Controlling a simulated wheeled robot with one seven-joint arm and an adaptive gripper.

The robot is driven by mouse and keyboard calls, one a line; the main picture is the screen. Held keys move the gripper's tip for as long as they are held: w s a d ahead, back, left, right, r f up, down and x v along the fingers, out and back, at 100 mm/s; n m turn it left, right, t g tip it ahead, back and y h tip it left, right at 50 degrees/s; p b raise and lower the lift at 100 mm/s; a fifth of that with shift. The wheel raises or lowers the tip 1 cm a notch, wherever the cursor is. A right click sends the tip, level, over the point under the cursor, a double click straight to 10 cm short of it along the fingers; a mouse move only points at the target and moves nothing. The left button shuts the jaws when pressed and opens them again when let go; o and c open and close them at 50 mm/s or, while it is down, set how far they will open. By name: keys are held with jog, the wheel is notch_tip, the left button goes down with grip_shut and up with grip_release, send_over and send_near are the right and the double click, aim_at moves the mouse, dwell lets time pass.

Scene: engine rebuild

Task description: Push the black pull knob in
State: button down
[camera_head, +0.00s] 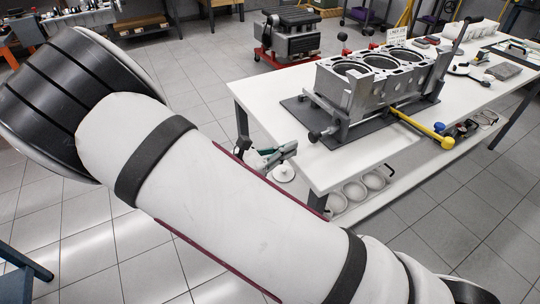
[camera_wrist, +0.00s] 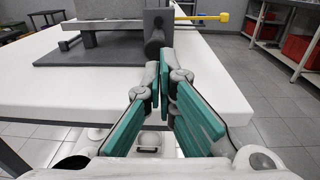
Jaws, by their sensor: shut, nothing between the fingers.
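A black knob (camera_head: 313,136) sticks out at the near left corner of the grey fixture under the engine block (camera_head: 375,82). In the wrist view the dark knob (camera_wrist: 154,46) is just beyond my fingertips, on a grey post. My gripper (camera_wrist: 160,66) has teal-padded fingers whose tips are together, with nothing between them. The tips overlap the lower part of the knob in the picture; I cannot tell if they touch. In the head view my gripper (camera_head: 262,155) is by the table's left edge, partly hidden by my arm.
The white table (camera_head: 262,98) carries a dark mat (camera_wrist: 105,55) under the fixture. A yellow-ended bar (camera_head: 430,130) extends over its front. Round white parts (camera_head: 355,191) are on the lower shelf. Red bins (camera_wrist: 296,46) stand on racks at the right. A red-based engine stand (camera_head: 290,40) is behind.

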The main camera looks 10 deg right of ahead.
aim_at(313, 139)
jog(key=x, duration=0.5)
jog(key=shift+p+x, duration=0.35)
jog(key=shift+x, duration=0.8)
jog(key=shift+s+a, duration=0.1)
jog(key=shift+s+a, duration=0.1)
jog(key=shift+a, duration=0.2)
jog(key=p+v, duration=0.1)
jog(key=v, duration=1.2)
jog(key=shift+s+a, duration=0.1)
